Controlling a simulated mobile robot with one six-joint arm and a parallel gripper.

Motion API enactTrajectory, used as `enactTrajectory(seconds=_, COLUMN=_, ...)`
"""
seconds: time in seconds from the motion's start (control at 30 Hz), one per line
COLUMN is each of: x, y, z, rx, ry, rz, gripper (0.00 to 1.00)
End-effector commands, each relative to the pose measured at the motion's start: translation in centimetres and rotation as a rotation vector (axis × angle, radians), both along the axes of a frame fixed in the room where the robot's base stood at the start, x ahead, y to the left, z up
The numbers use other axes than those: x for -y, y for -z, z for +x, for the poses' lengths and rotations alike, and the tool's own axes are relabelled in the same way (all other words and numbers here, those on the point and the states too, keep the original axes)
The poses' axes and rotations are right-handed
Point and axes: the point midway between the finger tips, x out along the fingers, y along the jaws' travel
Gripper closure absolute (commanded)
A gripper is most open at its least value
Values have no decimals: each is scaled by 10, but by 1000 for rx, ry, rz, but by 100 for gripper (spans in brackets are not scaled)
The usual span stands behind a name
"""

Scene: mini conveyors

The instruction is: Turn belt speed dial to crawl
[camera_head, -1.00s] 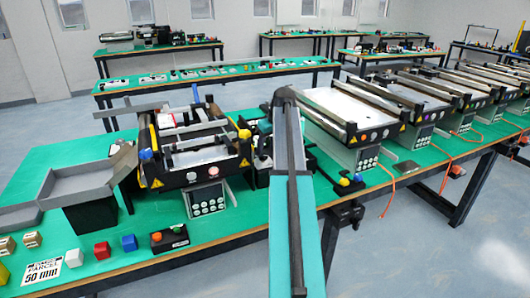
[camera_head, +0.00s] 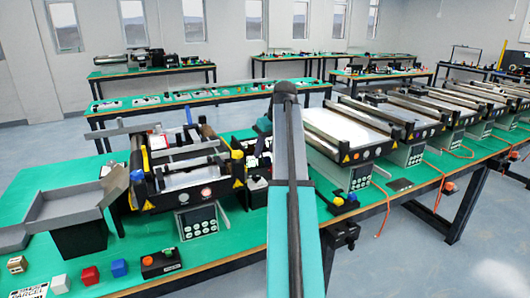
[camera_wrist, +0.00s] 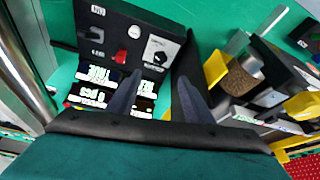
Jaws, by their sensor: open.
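A dark control panel (camera_wrist: 112,38) fills the upper left of the wrist view. It carries a white square plate with a dark dial (camera_wrist: 159,58) at its right side. A red knob (camera_wrist: 120,57) sits left of the dial. I cannot read the dial's markings or tell where it points. My gripper (camera_wrist: 160,76) is open, its two dark fingers apart and pointing up the picture toward the panel. The dial shows between and beyond the fingertips, and nothing is held. In the head view my own arm hides the gripper, and I cannot make out the dial there.
Black cards with white print (camera_wrist: 98,88) lie below the panel, partly behind the left finger. A yellow block (camera_wrist: 216,68) and a brown cylinder (camera_wrist: 238,82) stand close right of the fingers. In the head view, conveyors (camera_head: 345,130) line the bench on the right, and a grey tray (camera_head: 68,204) stands at left.

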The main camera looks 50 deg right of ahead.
Motion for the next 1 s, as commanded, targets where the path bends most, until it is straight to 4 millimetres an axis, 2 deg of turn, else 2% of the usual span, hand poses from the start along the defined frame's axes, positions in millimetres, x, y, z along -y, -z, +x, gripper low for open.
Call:
enactTrajectory(seconds=0.27, x=0, y=1, z=0, rx=1, ry=-4, rz=2, gripper=53)
enactTrajectory(seconds=0.43, x=4, y=9, z=0, rx=19, ry=-51, rz=28, gripper=53)
enactTrajectory(seconds=0.67, x=15, y=36, z=-2, rx=105, ry=-207, rz=107, gripper=53)
enactTrajectory(seconds=1.0, x=35, y=72, z=-16, rx=363, ry=-441, rz=188, gripper=53)
